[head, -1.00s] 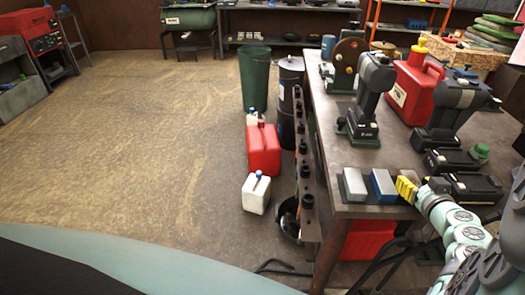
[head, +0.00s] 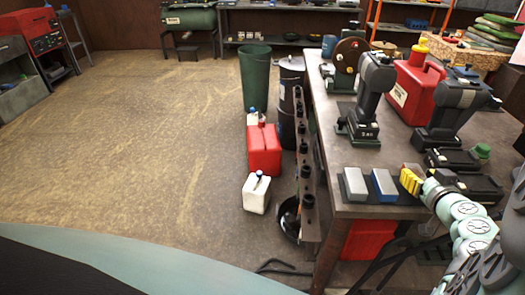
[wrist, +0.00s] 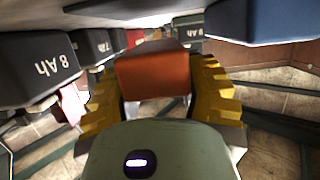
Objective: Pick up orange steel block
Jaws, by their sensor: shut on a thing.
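The orange steel block (wrist: 153,77) sits between the two yellow fingers of my gripper (wrist: 158,92) in the wrist view, with a finger against each side. There only a small part of the orange block (head: 416,168) shows behind the yellow fingers. My gripper is shut on the block. Whether the block's underside is clear of the bench top is hard to tell.
Black batteries (head: 470,187) lie close on the right. Cordless tools (head: 366,100) and a red can (head: 412,88) stand farther back.

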